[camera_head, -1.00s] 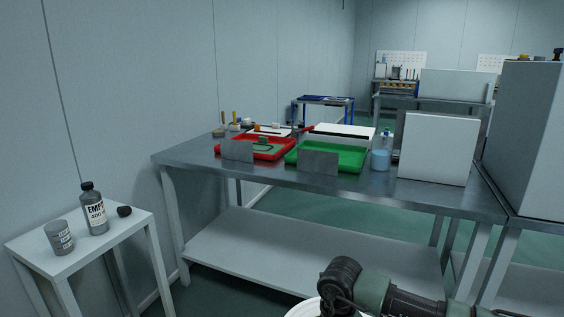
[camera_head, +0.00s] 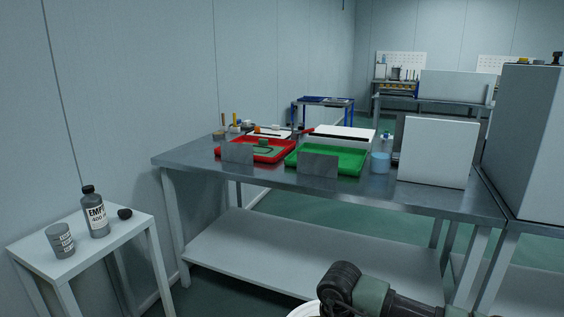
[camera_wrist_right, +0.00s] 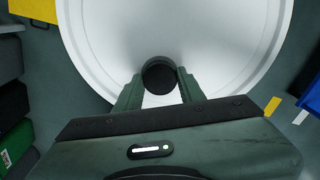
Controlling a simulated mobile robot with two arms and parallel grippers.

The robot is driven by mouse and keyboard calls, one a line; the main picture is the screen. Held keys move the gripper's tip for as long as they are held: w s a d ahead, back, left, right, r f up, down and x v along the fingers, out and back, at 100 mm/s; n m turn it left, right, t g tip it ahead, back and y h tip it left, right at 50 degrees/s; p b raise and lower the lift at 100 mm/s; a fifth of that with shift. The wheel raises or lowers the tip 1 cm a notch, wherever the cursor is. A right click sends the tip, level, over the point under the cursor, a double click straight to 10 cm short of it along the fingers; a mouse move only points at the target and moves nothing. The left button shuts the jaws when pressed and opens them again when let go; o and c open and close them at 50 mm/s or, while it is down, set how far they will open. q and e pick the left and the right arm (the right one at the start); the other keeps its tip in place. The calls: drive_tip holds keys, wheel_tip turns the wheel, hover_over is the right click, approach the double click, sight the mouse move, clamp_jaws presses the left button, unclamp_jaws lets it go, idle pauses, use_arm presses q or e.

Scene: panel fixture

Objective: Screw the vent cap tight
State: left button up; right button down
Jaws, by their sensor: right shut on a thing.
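The vent cap (camera_wrist_right: 159,72) is a small black round cap on top of a large white round lid (camera_wrist_right: 225,40) in the right wrist view. My right gripper (camera_wrist_right: 159,79) is shut on the cap, with one green finger on each side of it. A sliver of the white lid also shows at the bottom edge of the head view (camera_head: 303,309), beside my right arm. The cap's thread and underside are hidden. My left gripper is in neither view.
A small white table (camera_head: 52,258) at the left holds a grey bottle (camera_head: 96,212), a grey cup (camera_head: 60,241) and a black cap (camera_head: 125,213). A metal bench (camera_head: 270,178) carries a red tray (camera_head: 230,153) and a green tray (camera_head: 352,165).

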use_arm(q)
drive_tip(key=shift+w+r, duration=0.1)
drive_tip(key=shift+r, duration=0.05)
use_arm(e)
drive_tip(key=shift+m, duration=0.3)
drive_tip(key=shift+m+p, duration=0.3)
drive_tip(key=shift+m, duration=0.4)
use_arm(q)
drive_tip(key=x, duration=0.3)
use_arm(e)
drive_tip(key=shift+m+p, duration=0.5)
drive_tip(key=shift+m, duration=0.2)
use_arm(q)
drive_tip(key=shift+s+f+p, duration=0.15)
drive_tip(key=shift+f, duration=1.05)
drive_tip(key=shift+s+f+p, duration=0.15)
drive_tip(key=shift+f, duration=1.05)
use_arm(e)
drive_tip(key=shift+m, duration=0.8)
